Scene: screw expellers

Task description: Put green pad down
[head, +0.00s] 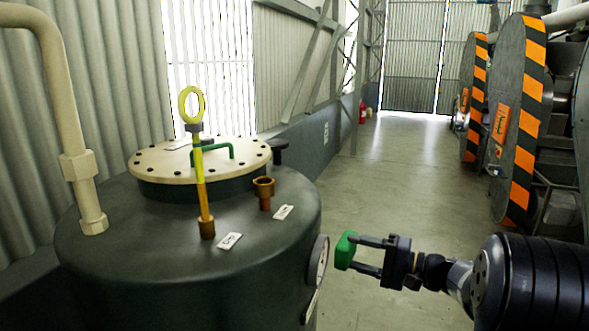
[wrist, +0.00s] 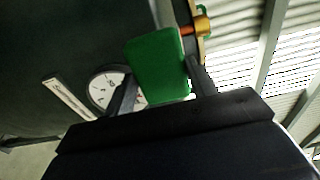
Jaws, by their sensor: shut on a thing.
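The green pad (head: 345,250) is held between the fingertips of my gripper (head: 366,256), to the right of a dark tank. In the wrist view the green pad (wrist: 158,66) fills the space between the two dark fingers of my gripper (wrist: 160,88). My gripper is shut on it. The pad is in the air beside the tank's side, near a round gauge (head: 318,262); I cannot tell whether it touches the gauge.
The dark tank (head: 150,255) has a cream bolted lid (head: 150,165) with a green handle (head: 218,152), a yellow ring-topped dipstick (head: 198,150), a copper fitting (head: 264,192) and white labels (head: 229,241) on top. Striped machines (head: 522,120) stand at right. The floor (head: 400,170) between is clear.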

